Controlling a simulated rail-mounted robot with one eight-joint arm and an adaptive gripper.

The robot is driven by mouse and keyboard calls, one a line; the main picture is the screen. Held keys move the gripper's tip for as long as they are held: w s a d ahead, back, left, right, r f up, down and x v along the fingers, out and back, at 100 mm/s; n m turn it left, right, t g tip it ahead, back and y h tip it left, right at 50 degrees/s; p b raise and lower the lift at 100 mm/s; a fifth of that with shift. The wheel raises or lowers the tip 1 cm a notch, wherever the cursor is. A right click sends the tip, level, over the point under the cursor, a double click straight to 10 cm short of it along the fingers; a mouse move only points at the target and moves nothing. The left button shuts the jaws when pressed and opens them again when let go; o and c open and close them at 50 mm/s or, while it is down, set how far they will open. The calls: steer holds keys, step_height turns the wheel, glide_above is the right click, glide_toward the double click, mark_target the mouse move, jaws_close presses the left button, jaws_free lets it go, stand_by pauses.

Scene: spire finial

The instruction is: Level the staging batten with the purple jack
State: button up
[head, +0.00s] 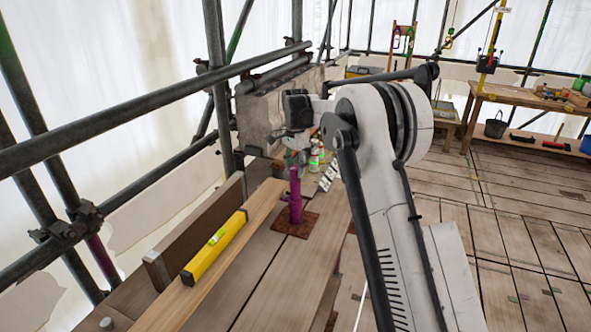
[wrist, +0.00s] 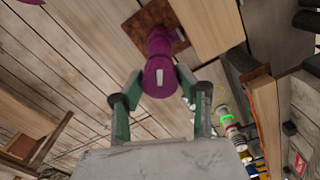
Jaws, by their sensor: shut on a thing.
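The purple jack (head: 295,200) stands upright on a rusty square plate (head: 284,226) on the planks in the head view. In the wrist view the jack (wrist: 159,48) reaches up between my green fingers. My gripper (wrist: 160,86) is shut on the top of the jack, one finger on each side. The staging batten (head: 172,312) is a pale plank left of the jack. A yellow spirit level (head: 214,246) with a green vial lies along it. The bubble is too small to read. My arm hides part of the area behind the jack.
A grey stone block (head: 258,116) stands behind my gripper. Scaffold tubes (head: 120,115) run along the left side. A workbench (head: 530,98) with tools stands at the back right. The plank floor at right is mostly clear.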

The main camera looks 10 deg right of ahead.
steer(key=n+b, duration=0.1)
steer(key=n, duration=0.2)
steer(key=shift+f+b, duration=0.1)
steer(key=shift+b, duration=0.3)
steer(key=n+b, duration=0.1)
steer(key=n, duration=0.3)
steer(key=n+b, duration=0.2)
steer(key=n, duration=0.9)
steer(key=shift+b, duration=0.35)
steer(key=n, duration=0.3)
steer(key=shift+n, duration=0.3)
steer(key=n, duration=0.3)
steer(key=shift+n+b, duration=0.3)
steer(key=shift+b, duration=0.05)
steer(key=shift+n, duration=1.7)
steer(key=shift+n, duration=0.3)
